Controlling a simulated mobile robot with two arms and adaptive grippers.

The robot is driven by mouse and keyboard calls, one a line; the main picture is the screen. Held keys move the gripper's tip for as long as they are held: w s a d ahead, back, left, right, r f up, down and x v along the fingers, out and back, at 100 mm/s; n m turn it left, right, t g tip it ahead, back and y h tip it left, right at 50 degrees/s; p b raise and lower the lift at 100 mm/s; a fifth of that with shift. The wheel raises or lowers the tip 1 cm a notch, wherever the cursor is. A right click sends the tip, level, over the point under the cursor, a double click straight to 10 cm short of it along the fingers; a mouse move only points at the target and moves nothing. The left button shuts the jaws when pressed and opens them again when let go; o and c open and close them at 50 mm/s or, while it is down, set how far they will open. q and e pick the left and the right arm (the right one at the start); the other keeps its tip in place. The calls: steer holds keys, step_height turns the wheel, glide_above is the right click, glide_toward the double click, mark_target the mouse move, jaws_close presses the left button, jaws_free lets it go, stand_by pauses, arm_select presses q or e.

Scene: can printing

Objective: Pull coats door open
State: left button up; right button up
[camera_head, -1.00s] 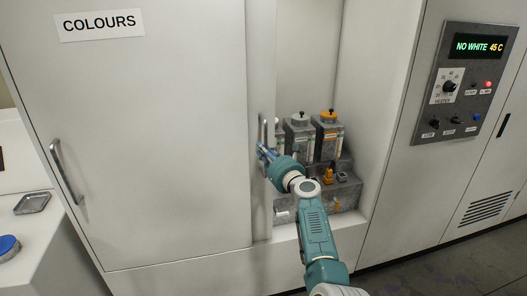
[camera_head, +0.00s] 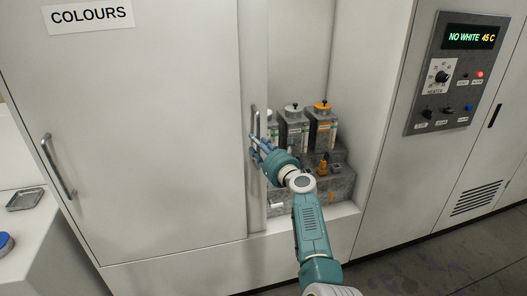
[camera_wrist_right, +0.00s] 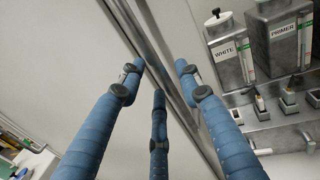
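The coats door (camera_head: 257,205) shows as a narrow pale strip beside the COLOURS door, with the open cabinet bay to its right. Its upright metal handle (camera_head: 255,119) is near its edge. My right gripper (camera_head: 260,147) is at the lower part of this handle. In the right wrist view, its blue fingers (camera_wrist_right: 160,65) are spread apart, with the handle bar running between them. I cannot tell whether they touch it. My left gripper is not in view.
The COLOURS door (camera_head: 150,150) on the left is shut, with its own handle (camera_head: 58,165). Inside the bay stand grey bottles, including the WHITE bottle (camera_wrist_right: 228,60) and PRIMER bottle (camera_wrist_right: 285,45). A heater control panel (camera_head: 462,75) is on the right.

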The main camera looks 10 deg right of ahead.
steer(key=v, duration=0.6)
steer(key=shift+f, duration=0.1)
